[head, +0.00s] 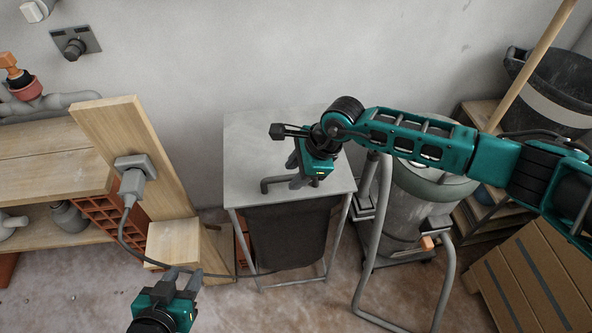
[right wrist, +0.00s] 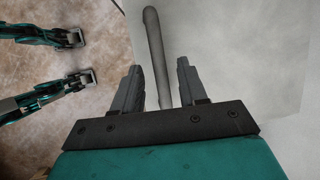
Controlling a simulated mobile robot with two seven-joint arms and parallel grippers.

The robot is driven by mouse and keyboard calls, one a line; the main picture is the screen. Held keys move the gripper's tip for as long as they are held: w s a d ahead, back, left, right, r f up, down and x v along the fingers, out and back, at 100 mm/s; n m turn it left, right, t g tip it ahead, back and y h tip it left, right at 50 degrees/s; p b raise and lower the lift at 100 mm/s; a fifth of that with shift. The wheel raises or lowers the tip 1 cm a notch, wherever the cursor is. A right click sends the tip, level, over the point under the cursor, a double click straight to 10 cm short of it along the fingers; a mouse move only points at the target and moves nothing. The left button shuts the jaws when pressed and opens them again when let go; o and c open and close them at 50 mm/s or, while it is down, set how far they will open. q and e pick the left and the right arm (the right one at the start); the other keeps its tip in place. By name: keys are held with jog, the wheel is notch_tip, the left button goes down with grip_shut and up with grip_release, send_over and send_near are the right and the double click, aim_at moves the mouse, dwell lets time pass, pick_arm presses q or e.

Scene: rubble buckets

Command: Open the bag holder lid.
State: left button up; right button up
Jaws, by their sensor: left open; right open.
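The bag holder stands against the wall, with a flat grey lid (head: 250,137) over a dark bag (head: 290,237) in a metal frame. The lid is shut. A grey bar handle (head: 268,186) is on top of the lid. My right gripper (head: 294,172) is over the lid at this handle. In the right wrist view, my right gripper (right wrist: 158,80) is open, with the handle (right wrist: 155,45) between its fingers and a gap on each side. My left gripper (head: 184,282) is open and empty, low and left of the holder.
A plank (head: 125,140) with a socket and plug stands left of the holder, its cable running across the floor. A grey canister (head: 420,205) with a tube frame (head: 362,270) stands close on the right.

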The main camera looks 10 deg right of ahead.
jog(key=shift+f, duration=0.1)
jog(key=shift+c, duration=0.4)
grip_shut()
